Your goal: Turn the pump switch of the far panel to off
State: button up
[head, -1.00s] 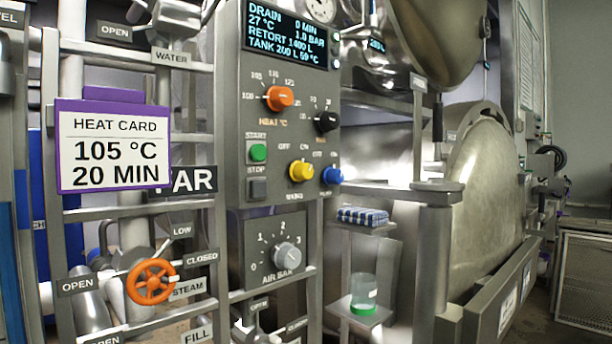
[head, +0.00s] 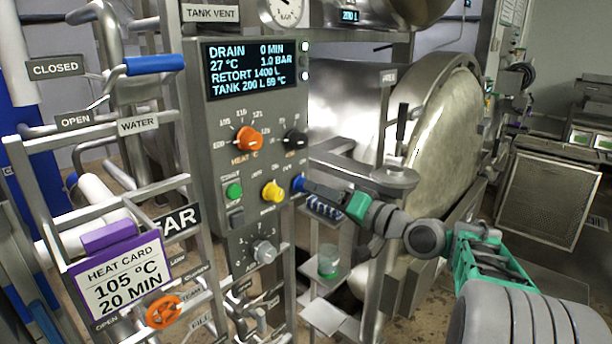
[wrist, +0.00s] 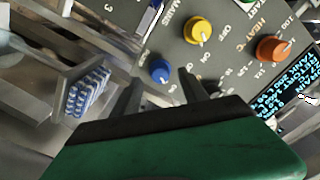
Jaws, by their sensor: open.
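The blue knob (head: 298,183) sits at the lower right of the grey far panel (head: 205,135), right of the yellow mains knob (head: 272,191). The wrist view shows the blue knob (wrist: 160,71) and the yellow knob (wrist: 197,30) closer. My gripper (head: 306,186) reaches the panel from the right in the head view. In the wrist view my gripper (wrist: 160,80) is open, its two dark fingers either side of the blue knob, with nothing visibly clamped. I cannot tell whether a finger touches it, nor which way its pointer stands.
The orange heat knob (head: 248,139), black knob (head: 295,140) and green start button (head: 234,190) are on the same panel. A small shelf with a blue checked block (wrist: 88,92) lies close beside my gripper. A green-based jar (head: 328,262) stands lower. The round retort door (head: 445,130) is behind.

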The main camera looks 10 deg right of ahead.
aim_at(306, 193)
jog(key=p+x, duration=0.1)
jog(key=x, duration=0.4)
jog(key=shift+s, duration=0.1)
jog(key=shift+c, duration=0.4)
grip_shut()
